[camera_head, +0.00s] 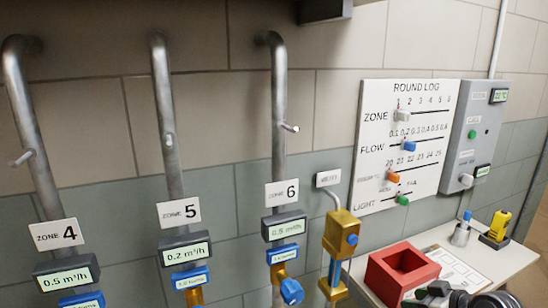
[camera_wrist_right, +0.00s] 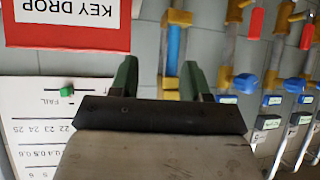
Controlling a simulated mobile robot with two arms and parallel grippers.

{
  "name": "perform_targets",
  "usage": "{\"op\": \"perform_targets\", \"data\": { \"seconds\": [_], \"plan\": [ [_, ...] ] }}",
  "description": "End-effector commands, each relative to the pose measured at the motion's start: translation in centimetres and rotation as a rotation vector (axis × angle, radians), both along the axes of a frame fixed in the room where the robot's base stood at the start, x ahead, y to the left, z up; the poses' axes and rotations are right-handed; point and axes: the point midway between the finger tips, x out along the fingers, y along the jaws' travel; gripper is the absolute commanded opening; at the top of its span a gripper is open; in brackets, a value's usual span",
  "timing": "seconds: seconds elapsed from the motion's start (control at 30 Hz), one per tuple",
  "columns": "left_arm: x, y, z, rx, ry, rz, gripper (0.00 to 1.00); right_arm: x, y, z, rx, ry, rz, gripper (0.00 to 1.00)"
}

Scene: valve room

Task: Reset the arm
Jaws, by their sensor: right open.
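My right gripper (camera_wrist_right: 157,78) shows in the right wrist view with its two greenish fingers apart and nothing between them. That view is upside down. Beyond the fingers are the wall and a brass fitting with a blue tube (camera_wrist_right: 173,45). The red key drop box (camera_wrist_right: 70,38) is to the left of the fingers there. In the head view, dark rounded parts at the bottom edge, in front of the red box (camera_head: 376,274), look like my right arm; its fingers cannot be made out clearly. My left gripper is in neither view.
Pipes labelled zone 4 (camera_head: 56,234), zone 5 (camera_head: 179,211) and zone 6 (camera_head: 282,192) run down the wall, with meters and blue knobs. A round log board (camera_head: 430,170) and grey panel (camera_head: 474,135) hang right. A shelf holds a clipboard (camera_head: 455,270) and yellow device (camera_head: 499,226).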

Motion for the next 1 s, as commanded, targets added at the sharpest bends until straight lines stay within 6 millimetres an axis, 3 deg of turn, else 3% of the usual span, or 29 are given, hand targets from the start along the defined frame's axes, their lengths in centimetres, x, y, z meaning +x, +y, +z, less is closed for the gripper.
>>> {"op": "perform_targets", "data": {
  "seconds": [0.03,0.1,0.2,0.3,0.5,0.8,0.9,1.0],
  "plan": [
    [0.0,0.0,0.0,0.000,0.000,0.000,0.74,-2.4,2.2,-3.0,-0.022,0.064,0.013,0.47],
    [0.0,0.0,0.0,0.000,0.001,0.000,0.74,-5.8,4.7,-6.3,-0.065,0.148,0.013,0.47],
    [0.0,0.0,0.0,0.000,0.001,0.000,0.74,-11.3,7.7,-10.0,-0.121,0.263,-0.016,0.47],
    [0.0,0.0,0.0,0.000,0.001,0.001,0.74,-15.8,9.4,-11.8,-0.166,0.346,-0.069,0.47],
    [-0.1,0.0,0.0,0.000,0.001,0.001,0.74,-22.0,10.9,-12.7,-0.215,0.452,-0.175,0.47],
    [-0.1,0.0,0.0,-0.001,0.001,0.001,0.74,-28.5,11.2,-12.1,-0.258,0.566,-0.344,0.47],
    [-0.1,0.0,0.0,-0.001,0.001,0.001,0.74,-30.1,11.0,-11.8,-0.270,0.599,-0.399,0.47],
    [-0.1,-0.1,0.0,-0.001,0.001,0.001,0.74,-29.2,11.1,-14.0,-0.275,0.603,-0.390,0.47]
  ]
}}
